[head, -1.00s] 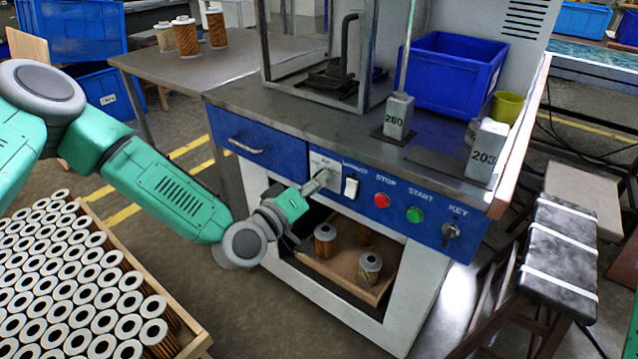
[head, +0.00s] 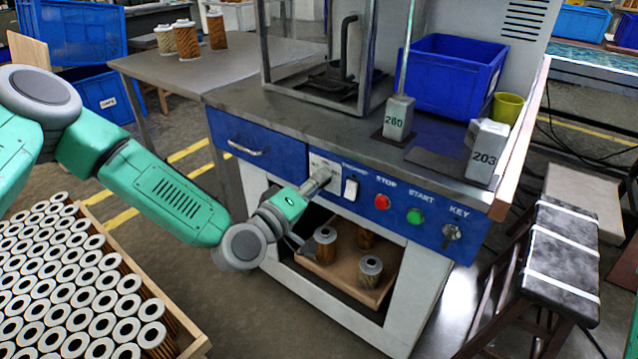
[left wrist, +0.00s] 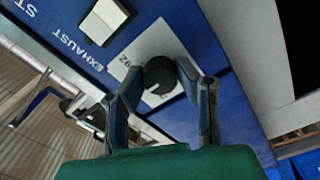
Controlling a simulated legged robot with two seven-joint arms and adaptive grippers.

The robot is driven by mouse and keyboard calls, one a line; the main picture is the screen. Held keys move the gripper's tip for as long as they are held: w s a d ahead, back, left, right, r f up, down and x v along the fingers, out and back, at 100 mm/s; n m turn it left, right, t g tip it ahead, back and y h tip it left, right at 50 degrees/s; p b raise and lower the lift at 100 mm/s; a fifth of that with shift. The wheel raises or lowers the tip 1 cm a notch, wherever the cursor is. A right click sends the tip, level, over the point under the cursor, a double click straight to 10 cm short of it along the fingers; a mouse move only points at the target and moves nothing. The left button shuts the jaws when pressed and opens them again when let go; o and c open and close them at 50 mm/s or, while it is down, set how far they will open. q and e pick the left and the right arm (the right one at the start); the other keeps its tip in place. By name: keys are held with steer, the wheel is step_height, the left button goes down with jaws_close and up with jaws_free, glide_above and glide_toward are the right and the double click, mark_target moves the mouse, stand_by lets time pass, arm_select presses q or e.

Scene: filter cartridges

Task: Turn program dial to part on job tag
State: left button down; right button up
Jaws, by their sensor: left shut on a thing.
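The program dial (left wrist: 160,74) is a small dark round knob on a pale plate (left wrist: 152,50) on the blue front panel. My left gripper (left wrist: 161,82) has its two fingers on either side of the dial and is shut on it. In the head view my left gripper (head: 319,181) reaches the panel beside the white EXHAUST switch (head: 351,188) and hides the dial. A few digits show on the plate, but I cannot read the full marking or the dial's setting. I cannot make out a job tag. My right gripper is not in view.
The panel also carries a red STOP button (head: 382,202), a green START button (head: 414,216) and a KEY switch (head: 452,233). Blocks marked 260 (head: 397,120) and 203 (head: 486,155) stand on the bench. A crate of filter cartridges (head: 185,335) stands at lower left.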

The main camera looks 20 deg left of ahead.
arm_select(q)
steer(key=c, duration=1.2)
jaws_free()
steer(key=shift+w+a, duration=0.15)
steer(key=shift+a, duration=0.05)
steer(key=shift+a, duration=0.1)
steer(key=v, duration=1.2)
